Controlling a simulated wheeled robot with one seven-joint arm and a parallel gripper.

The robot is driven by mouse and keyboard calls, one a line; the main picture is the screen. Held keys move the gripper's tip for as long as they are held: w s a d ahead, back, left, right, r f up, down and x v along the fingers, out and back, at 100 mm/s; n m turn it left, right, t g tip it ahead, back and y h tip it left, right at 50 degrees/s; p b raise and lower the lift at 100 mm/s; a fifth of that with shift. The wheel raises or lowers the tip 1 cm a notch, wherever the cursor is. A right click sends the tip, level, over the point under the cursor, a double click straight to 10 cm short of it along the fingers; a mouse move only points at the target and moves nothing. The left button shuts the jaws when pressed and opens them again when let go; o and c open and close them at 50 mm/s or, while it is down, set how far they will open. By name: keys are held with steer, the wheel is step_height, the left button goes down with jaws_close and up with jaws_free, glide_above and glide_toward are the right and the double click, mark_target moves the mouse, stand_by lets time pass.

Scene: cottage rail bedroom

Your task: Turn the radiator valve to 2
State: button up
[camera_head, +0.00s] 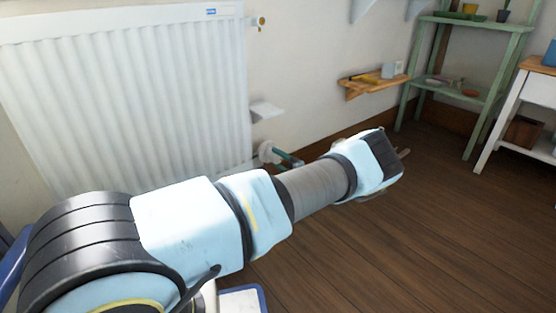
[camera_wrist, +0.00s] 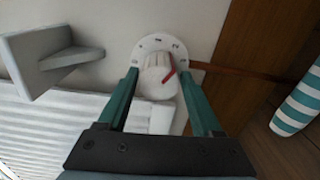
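The radiator valve (camera_wrist: 158,88) is a white ribbed knob in front of a round white dial plate (camera_wrist: 150,42) with small dark marks I cannot read. A red pointer (camera_wrist: 169,76) sits on the knob's right side in the wrist view. The valve also shows in the head view (camera_head: 265,150), low beside the radiator (camera_head: 130,90). My gripper (camera_wrist: 159,74) is open, with one teal finger on each side of the knob. Gaps seem to remain between fingers and knob; contact is not clear. In the head view, my wrist hides most of the gripper.
A small pale wall shelf (camera_head: 266,111) is above the valve; it is at left in the wrist view (camera_wrist: 50,58). A wooden wall shelf (camera_head: 372,84) and a green rack (camera_head: 470,60) stand farther right. A teal-and-white striped object (camera_wrist: 298,100) is at the wrist view's right. Wooden floor (camera_head: 420,230) is open.

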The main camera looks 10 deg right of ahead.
steer(key=shift+o, duration=1.4)
steer(key=p+v, duration=0.3)
steer(key=v, duration=0.7)
steer(key=shift+s, duration=0.35)
steer(key=shift+d+r, duration=0.1)
